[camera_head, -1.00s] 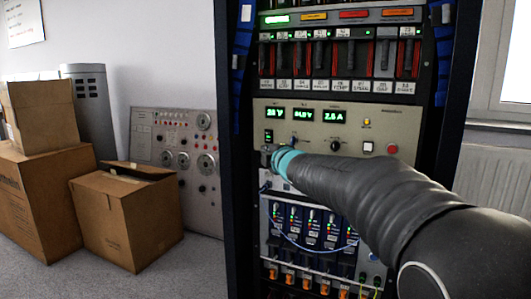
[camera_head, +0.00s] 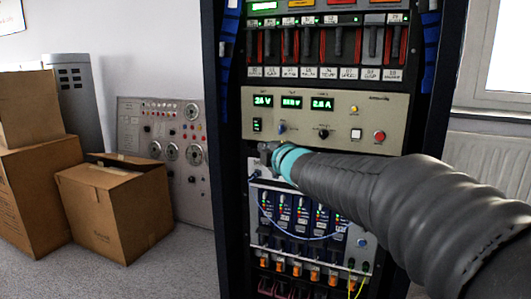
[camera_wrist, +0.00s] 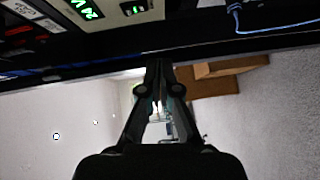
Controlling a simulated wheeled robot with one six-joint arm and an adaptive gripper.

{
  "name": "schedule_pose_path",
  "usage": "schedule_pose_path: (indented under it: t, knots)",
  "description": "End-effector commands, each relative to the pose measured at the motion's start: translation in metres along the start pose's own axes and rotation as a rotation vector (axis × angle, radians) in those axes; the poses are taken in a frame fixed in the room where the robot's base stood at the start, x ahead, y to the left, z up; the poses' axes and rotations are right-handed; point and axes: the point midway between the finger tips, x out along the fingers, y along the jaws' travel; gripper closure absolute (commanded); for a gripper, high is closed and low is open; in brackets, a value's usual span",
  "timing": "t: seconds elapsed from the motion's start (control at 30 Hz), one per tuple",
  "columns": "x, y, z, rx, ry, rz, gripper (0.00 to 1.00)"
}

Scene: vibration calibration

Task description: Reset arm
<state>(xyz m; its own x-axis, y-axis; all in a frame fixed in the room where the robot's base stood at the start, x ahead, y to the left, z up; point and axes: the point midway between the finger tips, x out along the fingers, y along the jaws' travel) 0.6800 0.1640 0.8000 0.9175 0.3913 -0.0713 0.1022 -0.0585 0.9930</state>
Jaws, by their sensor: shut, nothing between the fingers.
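My arm reaches in from the right in the head view, grey and ribbed with a teal ring near the wrist. My gripper (camera_head: 265,152) is at its far end, in front of the rack just below the beige power panel (camera_head: 335,148); its fingers are small and hard to make out there. In the wrist view my gripper (camera_wrist: 158,66) has its two dark fingers together at the tips, with nothing seen between them. Whether the tips touch the rack cannot be told.
The dark equipment rack (camera_head: 228,200) fills the middle, with lit green displays and a red button (camera_head: 379,136). A cable-linked module row (camera_head: 300,212) lies under my arm. Cardboard boxes (camera_head: 115,215) and a dial panel (camera_head: 190,170) stand left. A radiator (camera_head: 490,165) is at right.

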Motion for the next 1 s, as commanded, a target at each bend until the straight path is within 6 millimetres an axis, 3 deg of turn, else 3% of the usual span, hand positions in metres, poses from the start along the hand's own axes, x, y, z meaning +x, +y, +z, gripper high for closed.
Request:
schedule_pose_path:
  t: [0.1, 0.23, 0.37, 0.43, 0.57, 0.7, 0.9, 1.0]
  knots:
    - [-0.002, -0.02, 0.02, 0.13, -0.094, -0.07, 1.0]
    - [-0.024, -0.086, 0.053, 0.394, -0.297, -0.227, 1.0]
    - [-0.087, -0.13, 0.074, 0.682, -0.535, -0.351, 1.0]
    - [-0.129, -0.148, 0.078, 0.827, -0.66, -0.405, 1.0]
    - [-0.211, -0.173, 0.072, 1.07, -0.87, -0.485, 1.0]
    - [-0.289, -0.188, 0.053, 1.28, -1.037, -0.546, 1.0]
    - [-0.37, -0.19, 0.022, 1.476, -1.146, -0.584, 1.0]
    - [-0.39, -0.182, 0.013, 1.523, -1.135, -0.559, 1.0]
